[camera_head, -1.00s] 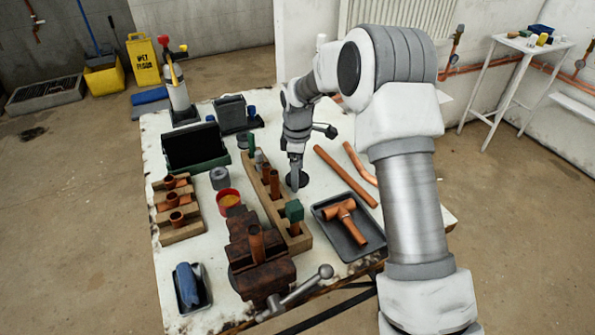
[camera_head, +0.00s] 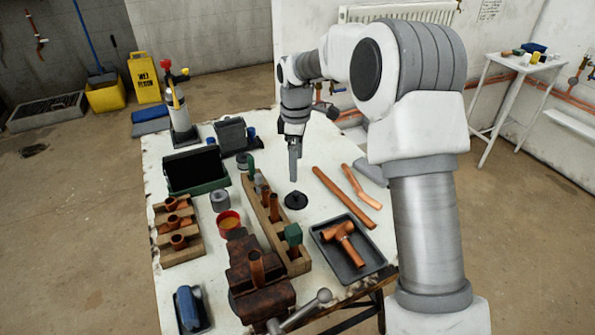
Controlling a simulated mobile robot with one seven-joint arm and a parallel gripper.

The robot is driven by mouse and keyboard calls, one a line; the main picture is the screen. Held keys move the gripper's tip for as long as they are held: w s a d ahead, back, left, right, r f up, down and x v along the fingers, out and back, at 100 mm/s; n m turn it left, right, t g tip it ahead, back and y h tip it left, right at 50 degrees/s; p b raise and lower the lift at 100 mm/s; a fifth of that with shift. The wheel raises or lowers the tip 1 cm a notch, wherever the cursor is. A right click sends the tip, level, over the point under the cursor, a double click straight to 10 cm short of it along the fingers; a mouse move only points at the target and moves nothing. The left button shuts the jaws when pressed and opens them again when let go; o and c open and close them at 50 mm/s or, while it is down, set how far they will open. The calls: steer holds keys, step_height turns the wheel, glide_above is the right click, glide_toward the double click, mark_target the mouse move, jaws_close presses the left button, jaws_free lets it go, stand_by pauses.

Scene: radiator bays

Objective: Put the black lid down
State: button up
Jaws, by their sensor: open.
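The black lid (camera_head: 296,200) lies flat on the white tabletop (camera_head: 292,172), between the wooden rack of copper pieces and a long copper pipe. It is a small dark disc with a knob on top. My gripper (camera_head: 293,178) points down just above and behind the lid, apart from it. It is open and holds nothing. The fingers show nearly edge-on, so the gap between them is hard to see.
A wooden rack (camera_head: 279,238) stands left of the lid. Copper pipes (camera_head: 345,197) lie to its right. A dark tray (camera_head: 363,271) with a copper tee is in front right. A red-rimmed tin (camera_head: 229,223) and a vise (camera_head: 258,284) are at the left and front.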

steer(key=s+d+r+m+t, duration=0.1)
steer(key=s+d+r+m, duration=0.3)
steer(key=s+r, duration=0.3)
steer(key=s+d+r+m+t, duration=0.2)
steer(key=s+d+r+m, duration=0.1)
steer(key=s+r, duration=0.45)
steer(key=s+d+m+t, duration=0.1)
steer(key=s+m, duration=0.3)
steer(key=s, duration=0.5)
steer(key=s+d+m+t, duration=0.1)
steer(key=s+d+m, duration=0.2)
steer(key=s, duration=0.5)
steer(key=shift+s+d+m+t, duration=0.25)
steer(key=shift+s+m+t, duration=0.1)
steer(key=shift+m, duration=0.55)
step_height(320, 180, up, 7)
steer(key=p, duration=0.7)
